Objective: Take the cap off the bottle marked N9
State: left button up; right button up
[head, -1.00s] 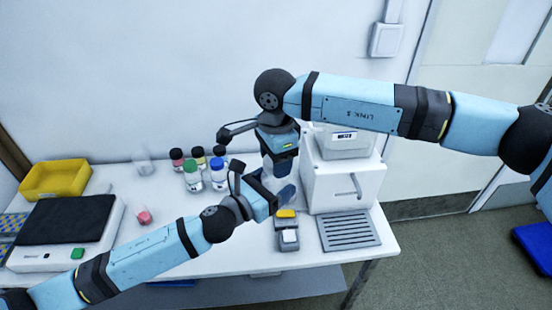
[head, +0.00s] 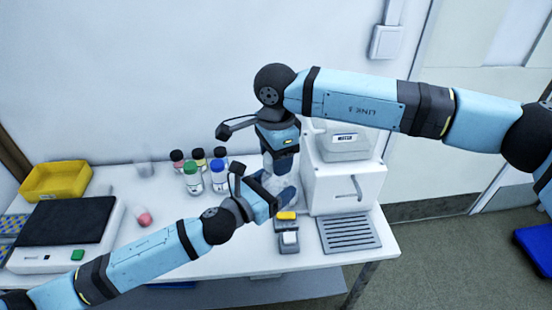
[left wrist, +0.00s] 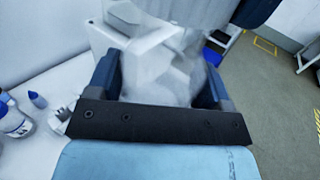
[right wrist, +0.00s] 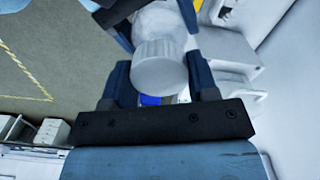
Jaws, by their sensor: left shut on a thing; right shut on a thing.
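A pale, clear-looking bottle (left wrist: 165,75) is between the fingers of my left gripper (left wrist: 165,85) in the left wrist view. A white ridged cap (right wrist: 160,67) is between the fingers of my right gripper (right wrist: 160,85) in the right wrist view. In the head view, my left gripper (head: 268,197) comes from the left, and my right gripper (head: 278,160) points down just above it. Both are shut on their things. The bottle shows only partly between them. No N9 marking is legible, and I cannot tell whether the cap is apart from the bottle.
Several capped bottles (head: 192,183) stand left of the grippers. A white machine (head: 345,187) is close on the right, with a small grey device (head: 288,238) in front. A pink-capped vial (head: 143,217) lies on the table. A yellow tray (head: 55,180) is at far left.

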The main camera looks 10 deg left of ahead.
jog(key=shift+r, duration=0.45)
